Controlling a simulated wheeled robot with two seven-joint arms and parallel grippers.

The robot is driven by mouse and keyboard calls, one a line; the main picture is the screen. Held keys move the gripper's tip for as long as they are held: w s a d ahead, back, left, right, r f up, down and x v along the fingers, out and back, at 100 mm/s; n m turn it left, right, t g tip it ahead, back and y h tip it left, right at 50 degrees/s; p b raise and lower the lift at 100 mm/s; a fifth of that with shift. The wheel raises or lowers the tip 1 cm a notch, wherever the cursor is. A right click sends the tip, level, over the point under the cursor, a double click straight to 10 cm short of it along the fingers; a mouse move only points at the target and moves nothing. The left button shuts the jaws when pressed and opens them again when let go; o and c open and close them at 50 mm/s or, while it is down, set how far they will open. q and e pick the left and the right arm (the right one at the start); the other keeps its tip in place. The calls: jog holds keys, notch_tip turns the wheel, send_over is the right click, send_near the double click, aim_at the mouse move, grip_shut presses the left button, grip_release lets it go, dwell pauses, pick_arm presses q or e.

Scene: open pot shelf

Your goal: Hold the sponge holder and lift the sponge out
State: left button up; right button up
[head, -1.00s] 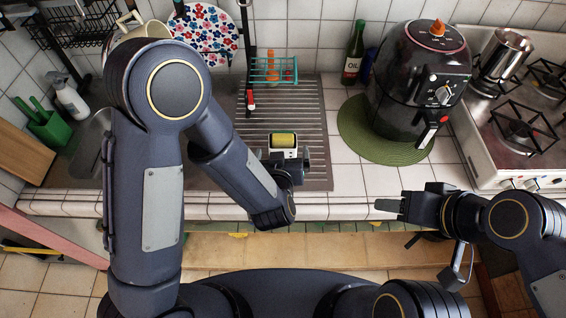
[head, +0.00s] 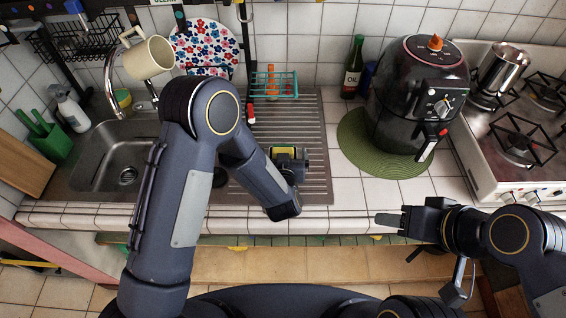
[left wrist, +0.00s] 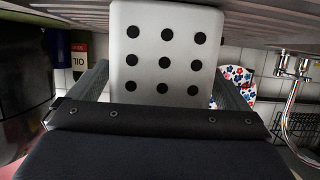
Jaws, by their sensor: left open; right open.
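The yellow sponge (head: 283,150) shows at the front of the ribbed drainboard, its top just beyond my left gripper (head: 289,162). The sponge holder is mostly hidden by that gripper in the head view. In the left wrist view the white holder (left wrist: 165,48), with rows of black holes, stands between the two open fingers. The fingers lie on either side of it; I cannot tell whether they touch it. My right gripper (head: 389,219) is open and empty, in front of the counter edge, well to the right of the holder.
A teal wire rack (head: 274,84) with bottles stands behind on the drainboard (head: 315,135). The sink (head: 100,160) is at left. A black air fryer (head: 415,100) on a green mat (head: 362,145) stands at right, beside the stove. The tiles between drainboard and mat are clear.

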pick_arm(q)
jog(key=shift+w+f, duration=0.2)
jog(key=shift+w, duration=0.4)
jog(key=c, duration=1.1)
